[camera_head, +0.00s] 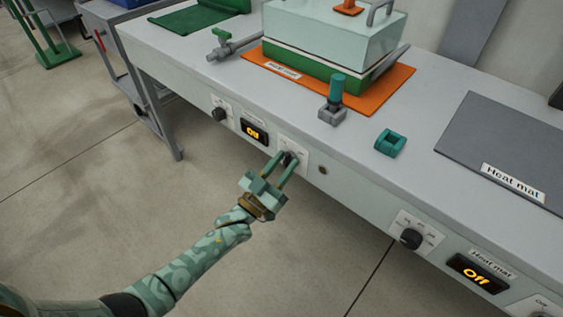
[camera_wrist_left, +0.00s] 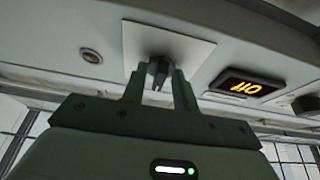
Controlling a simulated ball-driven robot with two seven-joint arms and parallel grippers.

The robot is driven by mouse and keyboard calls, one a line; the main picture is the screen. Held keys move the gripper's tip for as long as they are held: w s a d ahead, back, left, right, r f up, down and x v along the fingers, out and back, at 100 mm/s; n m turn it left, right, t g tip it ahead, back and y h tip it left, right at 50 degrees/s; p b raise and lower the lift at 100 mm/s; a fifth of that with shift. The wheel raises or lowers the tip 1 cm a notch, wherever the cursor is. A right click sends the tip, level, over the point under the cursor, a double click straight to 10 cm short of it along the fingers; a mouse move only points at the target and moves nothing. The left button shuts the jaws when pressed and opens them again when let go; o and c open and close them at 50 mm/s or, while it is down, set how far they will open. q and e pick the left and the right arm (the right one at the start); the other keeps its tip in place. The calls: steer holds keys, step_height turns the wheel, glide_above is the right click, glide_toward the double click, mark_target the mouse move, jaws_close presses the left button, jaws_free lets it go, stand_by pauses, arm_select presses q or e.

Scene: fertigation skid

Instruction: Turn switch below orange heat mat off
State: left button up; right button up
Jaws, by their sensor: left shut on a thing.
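The orange heat mat (camera_head: 388,92) lies on the bench with a green and pale box (camera_head: 320,68) on it. On the bench's front face below it, a dark knob switch (camera_head: 289,155) sits on a white plate. My left gripper (camera_head: 285,162) reaches up from the front and is shut on this knob. In the left wrist view the knob (camera_wrist_left: 157,72) is between the two fingers (camera_wrist_left: 160,84), partly hidden by them. The display (camera_head: 255,131) left of the switch reads "Off" in orange; it also shows upside down in the wrist view (camera_wrist_left: 245,87). My right gripper is out of view.
Another dark knob (camera_head: 219,114) is left of the display. A round brown button (camera_head: 323,170) is right of the switch. A grey heat mat (camera_head: 510,145), a lower right knob (camera_head: 411,238) and another "Off" display (camera_head: 477,273) are further right. The floor in front is clear.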

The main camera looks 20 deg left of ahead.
arm_select(q)
steer(key=n+y+p, duration=0.1)
steer(key=n, duration=0.1)
steer(key=n+y, duration=0.2)
steer(key=n, duration=0.1)
steer(key=shift+s+d+r+n+t+p, duration=0.1)
steer(key=shift+d+n+t+p, duration=0.05)
steer(key=shift+n+t+p, duration=0.2)
steer(key=n+y+p, duration=0.1)
steer(key=n+y, duration=0.1)
steer(key=n, duration=0.2)
steer(key=shift+p, duration=0.35)
steer(key=shift+d+n+y+p, duration=0.1)
steer(key=shift+n+y+p, duration=0.25)
steer(key=shift+n+y, duration=0.55)
steer(key=shift+n, duration=0.45)
steer(key=shift+g, duration=0.45)
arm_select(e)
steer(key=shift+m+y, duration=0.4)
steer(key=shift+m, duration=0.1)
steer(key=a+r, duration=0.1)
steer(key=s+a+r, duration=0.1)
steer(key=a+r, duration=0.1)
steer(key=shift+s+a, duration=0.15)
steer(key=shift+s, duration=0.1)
